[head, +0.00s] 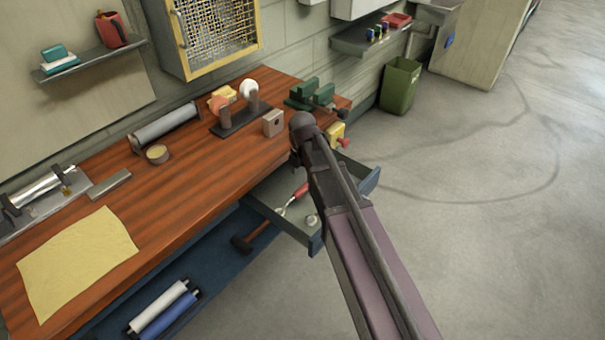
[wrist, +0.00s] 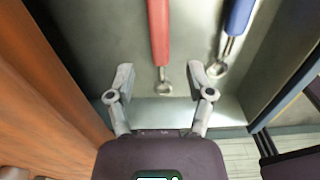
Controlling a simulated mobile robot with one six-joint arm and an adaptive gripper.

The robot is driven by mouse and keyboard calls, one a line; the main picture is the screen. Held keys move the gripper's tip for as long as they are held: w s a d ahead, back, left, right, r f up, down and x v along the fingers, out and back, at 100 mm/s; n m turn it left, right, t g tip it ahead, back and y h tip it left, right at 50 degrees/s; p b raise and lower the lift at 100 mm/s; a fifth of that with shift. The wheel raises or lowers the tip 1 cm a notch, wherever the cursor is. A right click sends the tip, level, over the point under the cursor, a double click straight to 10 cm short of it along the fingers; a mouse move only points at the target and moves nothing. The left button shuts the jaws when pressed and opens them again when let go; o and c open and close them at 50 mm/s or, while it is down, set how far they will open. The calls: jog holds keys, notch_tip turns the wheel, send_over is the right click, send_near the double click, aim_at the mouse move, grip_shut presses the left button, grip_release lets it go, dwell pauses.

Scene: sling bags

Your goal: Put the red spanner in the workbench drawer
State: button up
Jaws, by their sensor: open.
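The workbench drawer (head: 368,182) is pulled open under the right end of the bench. The red spanner (head: 301,190) lies on its floor, partly hidden by my arm in the head view. In the wrist view the red spanner (wrist: 158,35) has its metal ring end towards me, and a blue-handled tool (wrist: 238,18) lies to its right, apart from it. My gripper (wrist: 162,80) is open and empty. Its fingers appear either side of the red spanner's ring end; I cannot tell the height gap. The gripper is hidden in the head view.
The wooden bench top (head: 170,205) borders the drawer on the left. A green vice (head: 305,95) and a yellow and red item (head: 337,133) stand near its right end. A dark-headed hammer (head: 243,243) lies below on the blue shelf. The floor at right is clear.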

aim_at(302, 188)
jog(key=shift+r+p, duration=2.2)
jog(key=shift+r, duration=0.35)
jog(key=s+d+m, duration=0.6)
jog(key=d+m, duration=0.3)
jog(key=m, duration=0.5)
jog(key=s+d+m, duration=0.7)
jog(key=d+m, duration=0.3)
jog(key=m, duration=0.4)
jog(key=shift+s+d, duration=0.15)
jog(key=shift+c, duration=0.2)
